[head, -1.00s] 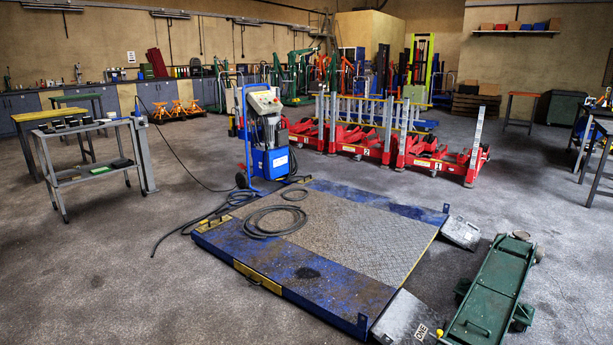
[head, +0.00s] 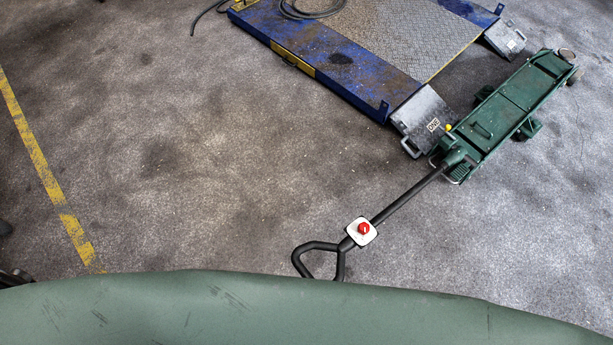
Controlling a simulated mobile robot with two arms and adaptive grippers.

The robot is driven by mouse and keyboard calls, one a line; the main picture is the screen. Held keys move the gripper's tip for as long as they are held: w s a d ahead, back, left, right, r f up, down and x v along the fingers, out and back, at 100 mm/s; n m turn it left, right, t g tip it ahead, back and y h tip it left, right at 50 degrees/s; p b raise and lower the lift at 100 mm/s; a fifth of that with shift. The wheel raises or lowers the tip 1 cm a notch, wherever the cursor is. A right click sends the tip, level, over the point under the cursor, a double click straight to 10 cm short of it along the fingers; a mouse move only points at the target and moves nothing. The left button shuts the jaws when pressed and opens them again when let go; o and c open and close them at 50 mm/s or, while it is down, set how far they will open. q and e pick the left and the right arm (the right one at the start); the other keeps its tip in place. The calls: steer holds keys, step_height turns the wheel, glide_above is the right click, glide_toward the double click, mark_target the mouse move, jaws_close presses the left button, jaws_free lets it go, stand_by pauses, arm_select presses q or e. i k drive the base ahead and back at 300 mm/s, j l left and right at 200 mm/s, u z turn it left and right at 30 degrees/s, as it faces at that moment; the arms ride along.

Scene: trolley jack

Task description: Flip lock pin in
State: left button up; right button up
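A green trolley jack (head: 510,103) stands on the floor at the right in the head view. Its long black handle (head: 405,199) slopes down to the left and ends in a triangular grip loop (head: 318,258). A white plate with a red knob (head: 363,229) sits on the handle just above the loop. A small yellow knob (head: 447,127) shows at the jack's near end, by the handle's base. I cannot tell which part is the lock pin. Neither of my grippers can be made out.
A blue platform with a tread-plate top (head: 398,28) lies at the top, with grey ramp plates (head: 424,120) by the jack. A hose (head: 305,10) lies on it. A smooth green surface (head: 250,312) fills the bottom edge. Floor left of the handle is clear, with a yellow line (head: 45,170).

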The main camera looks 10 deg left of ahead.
mark_target(447, 128)
steer(key=k+u, duration=0.2)
steer(key=k, duration=0.85)
steer(key=i+j+u, duration=0.55)
steer(key=i+u, duration=0.25)
steer(key=i+j+u, duration=0.1)
steer(key=i+u, duration=0.3)
steer(key=i+z, duration=0.2)
steer(key=i, duration=0.3)
steer(key=i+j+z, duration=0.2)
steer(key=i, duration=0.3)
steer(key=i+l+z, duration=0.25)
steer(key=i+z, duration=0.65)
steer(key=i, duration=0.25)
steer(key=i+l+z, duration=0.1)
steer(key=l+z, duration=0.15)
steer(key=l, duration=0.15)
steer(key=i+l+z, duration=0.45)
steer(key=l, duration=0.25)
steer(key=i+l+z, duration=0.1)
steer(key=l+z, duration=0.15)
steer(key=l, duration=0.1)
